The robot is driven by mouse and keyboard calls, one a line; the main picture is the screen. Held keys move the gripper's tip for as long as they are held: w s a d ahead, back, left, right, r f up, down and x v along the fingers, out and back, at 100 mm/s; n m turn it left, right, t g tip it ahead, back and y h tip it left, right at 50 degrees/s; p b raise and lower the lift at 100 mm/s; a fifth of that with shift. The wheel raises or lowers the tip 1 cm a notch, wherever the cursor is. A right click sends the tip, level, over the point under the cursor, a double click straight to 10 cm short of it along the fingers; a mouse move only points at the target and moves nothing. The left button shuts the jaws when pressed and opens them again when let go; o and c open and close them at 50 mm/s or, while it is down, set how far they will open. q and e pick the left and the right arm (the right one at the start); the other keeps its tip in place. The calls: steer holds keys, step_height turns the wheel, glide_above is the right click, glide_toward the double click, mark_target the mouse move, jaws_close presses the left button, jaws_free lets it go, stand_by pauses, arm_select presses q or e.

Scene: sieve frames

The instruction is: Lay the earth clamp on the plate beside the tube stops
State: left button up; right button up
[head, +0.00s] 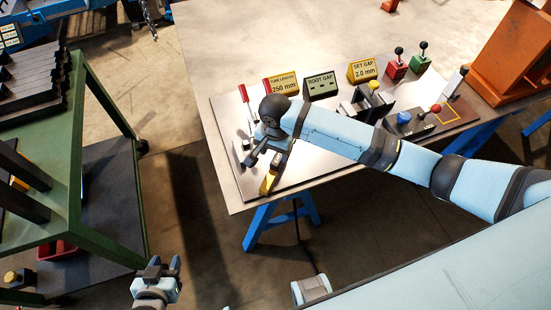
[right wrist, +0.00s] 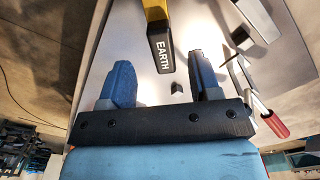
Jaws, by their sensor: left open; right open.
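The earth clamp (right wrist: 157,45), a yellow bar with a black end lettered EARTH, lies at the near left part of the metal plate (head: 228,116). Its yellow part shows in the head view (head: 269,183), partly behind my right gripper (head: 265,157). My right gripper is open above the plate. In the right wrist view its fingers (right wrist: 164,80) stand on either side of the clamp's black end, apart from it. My left gripper (head: 162,268) is open and empty, low beside the green cart. I cannot tell for certain which pieces on the plate are the tube stops.
Red-handled toggle clamps (head: 244,94) stand at the plate's left. Yellow and green sign blocks (head: 320,86) line its back. Knobbed blocks (head: 396,66) and a black bracket (head: 366,106) stand further right. An orange block (head: 510,55) is at the table's right; a green cart (head: 77,170) stands left.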

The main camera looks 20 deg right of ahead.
step_height(320, 180, up, 6)
steer(key=n+t+y, duration=0.2)
steer(key=n+y, duration=0.2)
glide_above(259, 189)
steer(key=d, duration=0.2)
steer(key=f, duration=0.4)
steer(key=w+f, duration=0.1)
steer(key=f, duration=0.2)
steer(key=shift+d, duration=0.1)
steer(key=s+f+n+t+y, duration=0.1)
steer(key=s+f+t, duration=0.2)
steer(key=shift+s+n, duration=0.2)
steer(key=shift+n, duration=0.2)
steer(key=s+d+f+n+t+h, duration=0.1)
steer(key=s+d+f+n+t, duration=0.1)
steer(key=s+d+n+t, duration=0.4)
steer(key=s+d, duration=0.2)
steer(key=s, duration=0.3)
steer(key=shift+d+f+h, duration=0.25)
steer(key=shift+d+h, duration=0.05)
steer(key=shift+d, duration=0.05)
step_height(259, 189, up, 6)
steer(key=p, duration=0.6)
steer(key=shift+d+f, duration=0.15)
steer(key=shift+f, duration=0.05)
